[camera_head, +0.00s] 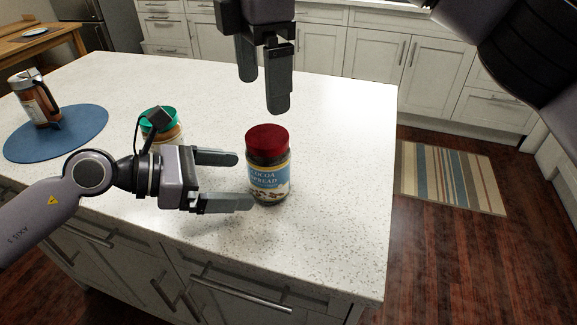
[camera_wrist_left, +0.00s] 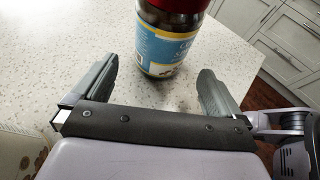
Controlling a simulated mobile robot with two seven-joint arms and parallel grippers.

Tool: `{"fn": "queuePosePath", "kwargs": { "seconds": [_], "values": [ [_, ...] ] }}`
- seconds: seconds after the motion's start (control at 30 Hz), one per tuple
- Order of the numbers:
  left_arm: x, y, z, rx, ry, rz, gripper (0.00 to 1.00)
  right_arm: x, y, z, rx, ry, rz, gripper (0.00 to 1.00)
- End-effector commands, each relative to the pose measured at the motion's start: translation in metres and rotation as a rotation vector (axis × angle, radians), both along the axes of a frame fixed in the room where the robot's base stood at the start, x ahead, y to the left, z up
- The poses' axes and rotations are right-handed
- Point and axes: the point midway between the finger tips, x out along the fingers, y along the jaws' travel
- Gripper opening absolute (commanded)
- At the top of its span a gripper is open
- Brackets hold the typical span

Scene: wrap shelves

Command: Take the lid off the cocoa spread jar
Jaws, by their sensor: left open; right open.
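The cocoa spread jar (camera_head: 268,181) stands upright on the white speckled counter, with its dark red lid (camera_head: 267,138) on top. The jar also shows in the left wrist view (camera_wrist_left: 166,45), just ahead of the fingers, its lid cut by the top edge. My left gripper (camera_head: 246,180) is open and level with the jar's body, its fingertips close to the jar's left side. I cannot tell whether they touch it. My right gripper (camera_head: 263,92) is open, points down and hangs above the lid, empty.
A jar with a green lid (camera_head: 159,121) stands behind my left gripper, partly hidden. A jar-like container (camera_head: 38,101) stands on a round blue mat (camera_head: 85,137) at the far left. The counter (camera_head: 340,190) is clear to the right, up to its edge.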

Motion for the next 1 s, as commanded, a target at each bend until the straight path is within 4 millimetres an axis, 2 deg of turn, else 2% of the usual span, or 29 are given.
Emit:
{"fn": "queuePosePath", "kwargs": {
  "seconds": [0.17,0.5,0.7,1.0],
  "values": [
    [0.001,-0.003,-0.001,0.0,0.001,-0.001,1.0,0.0,0.0,0.0,0.0,0.0,0.001,0.95],
    [0.012,-0.043,-0.018,-0.001,0.0,-0.002,1.0,0.0,0.0,0.0,0.0,0.0,0.0,0.95],
    [0.017,-0.06,-0.025,-0.001,0.0,0.0,1.0,0.0,0.0,0.0,0.0,0.0,0.0,0.95],
    [0.018,-0.063,-0.028,0.0,0.0,0.0,1.0,0.0,0.0,0.0,0.0,0.0,0.0,0.95]
  ]
}}
